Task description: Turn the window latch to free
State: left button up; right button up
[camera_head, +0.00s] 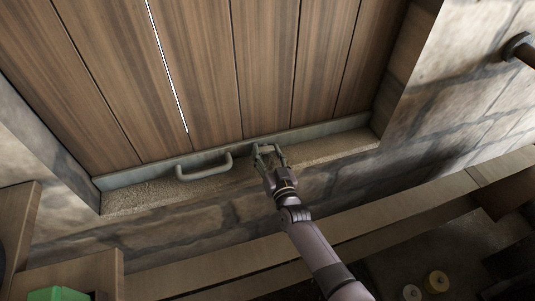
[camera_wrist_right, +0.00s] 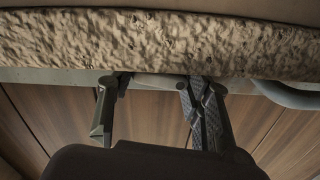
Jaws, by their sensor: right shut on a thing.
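The wooden plank shutter (camera_head: 200,70) has a pale metal strip along its lower edge. My right gripper (camera_head: 268,150) is at this strip, to the right of a bent metal handle (camera_head: 204,172). Its fingers are shut on the window latch, which they mostly hide in the head view. In the right wrist view, the fingers stand on either side of a pale grey piece of the latch (camera_wrist_right: 157,82), under the rough stone sill. How far the latch is turned cannot be made out. My left gripper is not in view.
The handle also shows at the right of the wrist view (camera_wrist_right: 287,96), beside the fingers. A stone sill (camera_head: 150,195) runs below the shutter. A wooden ledge (camera_head: 410,218) and a dark area with two small round yellowish things (camera_head: 436,282) lie lower right.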

jog(key=m+b, duration=0.1)
jog(key=m, duration=0.2)
jog(key=shift+m, duration=0.4)
jog(key=o, duration=1.2)
jog(key=shift+c, duration=0.2)
jog(key=shift+s, duration=0.1)
jog(key=v, duration=1.2)
